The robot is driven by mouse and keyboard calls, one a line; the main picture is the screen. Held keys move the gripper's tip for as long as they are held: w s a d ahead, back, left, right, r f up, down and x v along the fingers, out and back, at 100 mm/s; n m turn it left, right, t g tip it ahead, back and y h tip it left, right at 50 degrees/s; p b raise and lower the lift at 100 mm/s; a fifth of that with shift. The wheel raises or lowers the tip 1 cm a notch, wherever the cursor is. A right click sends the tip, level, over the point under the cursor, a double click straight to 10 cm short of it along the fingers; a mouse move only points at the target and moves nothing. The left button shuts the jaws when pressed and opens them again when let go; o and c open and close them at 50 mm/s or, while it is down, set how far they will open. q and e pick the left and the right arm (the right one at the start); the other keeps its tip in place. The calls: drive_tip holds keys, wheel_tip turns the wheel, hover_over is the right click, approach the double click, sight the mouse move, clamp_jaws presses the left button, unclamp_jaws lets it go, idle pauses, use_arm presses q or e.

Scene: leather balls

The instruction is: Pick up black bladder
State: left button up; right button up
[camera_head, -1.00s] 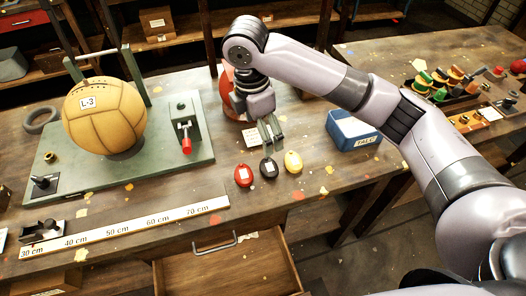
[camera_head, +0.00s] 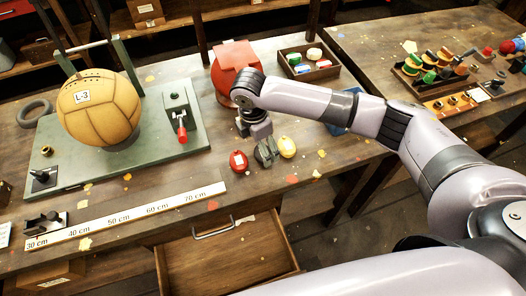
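My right gripper (camera_head: 265,150) points down at the table front, its grey-green fingers at the black bladder (camera_head: 266,159). The bladder is mostly hidden by the fingers; I cannot tell whether they are closed on it or just around it. My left gripper is not in view.
A tan ball marked L-3 (camera_head: 99,110) sits on a green fixture at left. A ruler (camera_head: 140,216) lies along the front edge, above an open drawer (camera_head: 228,262). A red object (camera_head: 232,66), a blue box (camera_head: 340,113) and a wooden tray (camera_head: 307,65) are behind.

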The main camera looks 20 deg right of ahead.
drive_tip(key=shift+w+d+f+p, duration=0.1)
drive_tip(key=shift+d+f+p, duration=0.1)
drive_tip(key=shift+f, duration=0.75)
drive_tip(key=shift+w+d+f+p, duration=0.1)
drive_tip(key=shift+d+f+p, duration=0.05)
drive_tip(key=shift+f, duration=0.8)
drive_tip(key=shift+c, duration=0.5)
drive_tip(key=c, duration=1.1)
